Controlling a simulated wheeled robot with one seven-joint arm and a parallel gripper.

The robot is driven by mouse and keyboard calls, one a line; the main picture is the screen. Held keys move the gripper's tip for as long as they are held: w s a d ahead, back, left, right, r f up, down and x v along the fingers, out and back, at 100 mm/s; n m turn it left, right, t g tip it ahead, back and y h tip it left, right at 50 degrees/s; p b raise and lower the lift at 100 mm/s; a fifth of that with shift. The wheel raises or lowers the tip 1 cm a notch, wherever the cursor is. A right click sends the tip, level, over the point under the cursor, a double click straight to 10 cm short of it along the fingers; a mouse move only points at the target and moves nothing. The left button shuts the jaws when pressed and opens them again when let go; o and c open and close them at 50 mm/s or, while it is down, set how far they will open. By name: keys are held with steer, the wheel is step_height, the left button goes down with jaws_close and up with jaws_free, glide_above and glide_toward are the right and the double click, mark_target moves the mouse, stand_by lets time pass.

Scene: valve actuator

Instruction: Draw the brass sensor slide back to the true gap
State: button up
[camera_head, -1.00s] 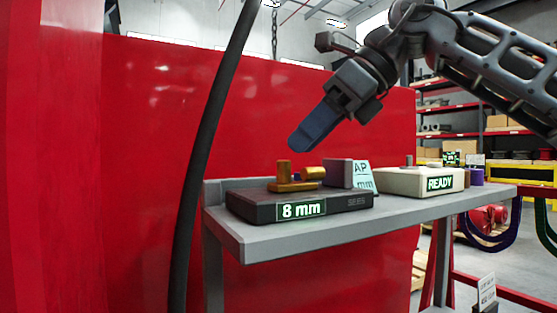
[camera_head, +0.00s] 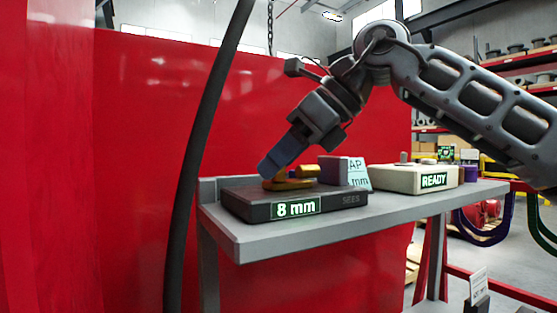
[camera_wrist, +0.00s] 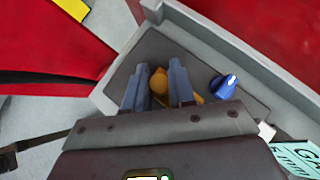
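The brass sensor slide (camera_head: 290,184) sits on a dark base unit (camera_head: 342,202) whose green display reads "8 mm". A brass cylinder (camera_head: 308,171) on it points right toward a grey block (camera_head: 342,172). My gripper (camera_head: 266,170) reaches down from the upper right, its fingertips over the slide's left end, and hides the upright post in the head view. In the wrist view my gripper (camera_wrist: 158,82) has its fingers apart, one on each side of the brass post (camera_wrist: 158,84). Whether either finger touches it is unclear.
A blue knob (camera_wrist: 222,87) is beside the right finger in the wrist view. A cream box (camera_head: 400,180) reading "READY" is farther right on the grey shelf (camera_head: 300,235). A red wall (camera_head: 140,120) stands behind.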

jaws_close()
steer(key=shift+w+d, duration=0.1)
stand_by(0.3)
steer(key=shift+r, duration=0.1)
steer(key=shift+o, duration=2.4)
jaws_free()
steer(key=shift+b+v, duration=0.65)
steer(key=shift+v, duration=3.15)
